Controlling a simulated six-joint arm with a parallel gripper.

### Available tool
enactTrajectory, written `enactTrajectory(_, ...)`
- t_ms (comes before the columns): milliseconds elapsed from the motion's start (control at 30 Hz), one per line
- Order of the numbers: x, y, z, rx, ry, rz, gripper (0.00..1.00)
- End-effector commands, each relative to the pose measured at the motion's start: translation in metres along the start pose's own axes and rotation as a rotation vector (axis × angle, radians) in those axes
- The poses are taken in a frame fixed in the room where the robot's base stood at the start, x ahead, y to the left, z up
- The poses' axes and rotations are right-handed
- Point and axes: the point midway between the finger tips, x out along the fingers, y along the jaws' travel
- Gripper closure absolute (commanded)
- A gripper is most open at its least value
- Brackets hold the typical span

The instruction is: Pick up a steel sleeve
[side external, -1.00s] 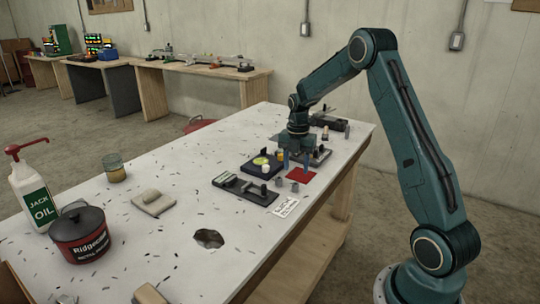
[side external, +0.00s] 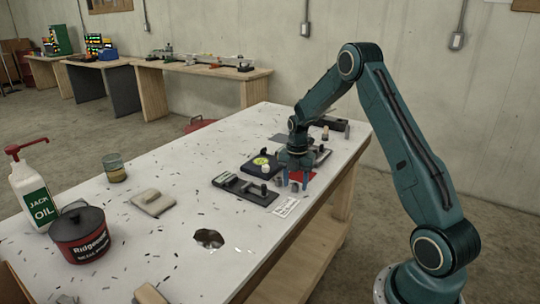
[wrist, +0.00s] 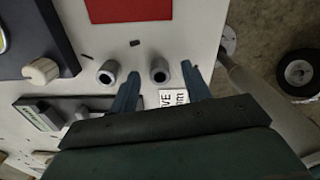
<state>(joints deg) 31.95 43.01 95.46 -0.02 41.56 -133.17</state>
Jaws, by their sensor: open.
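Two small grey steel sleeves stand upright on the white bench top. In the wrist view one sleeve (wrist: 158,71) appears between my fingertips, and the other sleeve (wrist: 107,72) is just outside the left finger. My gripper (wrist: 160,72) is open, with its two blue fingers pointing down. In the side view my gripper (side external: 296,180) is low over the bench beside the sleeves, which are small and partly hidden there. I cannot tell whether either finger touches a sleeve.
A white label card (wrist: 173,98) lies near the sleeves. A red mat (wrist: 125,8) is beyond them. A dark fixture (side external: 250,190) and a dark tray with a yellow disc (side external: 260,161) stand to the left. The bench's front edge is close on the right.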

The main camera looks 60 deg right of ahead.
Motion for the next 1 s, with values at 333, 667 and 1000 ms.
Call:
enactTrajectory(333,0.0028,0.0001,-0.0001,0.000,0.000,0.001,0.52)
enactTrajectory(667,0.0026,0.0001,-0.0001,0.000,0.000,0.000,0.76)
enactTrajectory(1000,0.0024,0.0002,0.0000,0.000,0.000,0.001,1.00)
